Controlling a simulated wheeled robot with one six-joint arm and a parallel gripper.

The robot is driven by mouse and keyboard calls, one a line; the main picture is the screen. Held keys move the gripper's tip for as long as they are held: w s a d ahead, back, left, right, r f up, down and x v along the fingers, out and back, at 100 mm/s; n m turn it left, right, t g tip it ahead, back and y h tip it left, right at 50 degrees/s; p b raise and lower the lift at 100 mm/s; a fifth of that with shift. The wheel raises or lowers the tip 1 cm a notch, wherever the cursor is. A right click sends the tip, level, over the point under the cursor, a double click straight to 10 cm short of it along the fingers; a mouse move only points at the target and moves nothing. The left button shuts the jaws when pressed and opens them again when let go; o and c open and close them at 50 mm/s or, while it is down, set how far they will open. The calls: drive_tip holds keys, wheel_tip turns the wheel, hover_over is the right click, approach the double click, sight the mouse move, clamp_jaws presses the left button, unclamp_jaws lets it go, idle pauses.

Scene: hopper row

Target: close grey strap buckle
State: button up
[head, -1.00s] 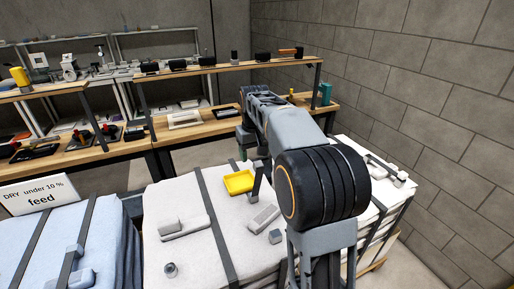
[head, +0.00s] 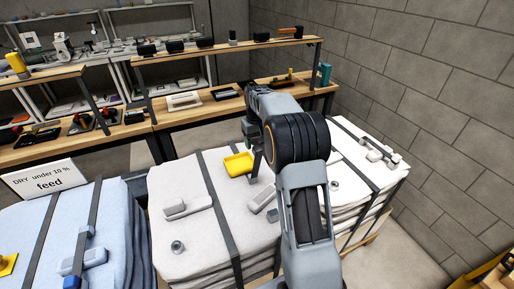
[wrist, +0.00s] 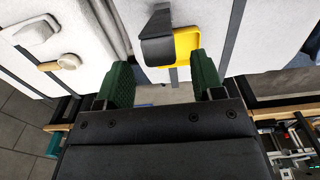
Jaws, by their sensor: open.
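A dark grey bent lever (wrist: 157,38) stands up beside a yellow plate (wrist: 184,46) in the wrist view. In the head view the yellow plate (head: 238,164) lies on the middle white bale, near its dark strap (head: 219,205); the lever (head: 256,166) is partly covered by my arm. I cannot tell for certain whether this lever is part of the grey strap buckle. My gripper (wrist: 160,62) has two green fingers, open and apart, with the lever and plate beyond the gap between them. Nothing is held. In the head view my arm hides most of the gripper.
Light grey blocks (head: 187,208) and (head: 264,200) and a small round knob (head: 177,246) lie on the middle bale. A blue bale (head: 120,235) is at left, another white bale (head: 345,150) at right. A wooden bench (head: 190,115) stands behind, a block wall at right.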

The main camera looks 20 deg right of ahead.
sight(257, 146)
drive_tip(key=shift+f, duration=1.65)
clamp_jaws()
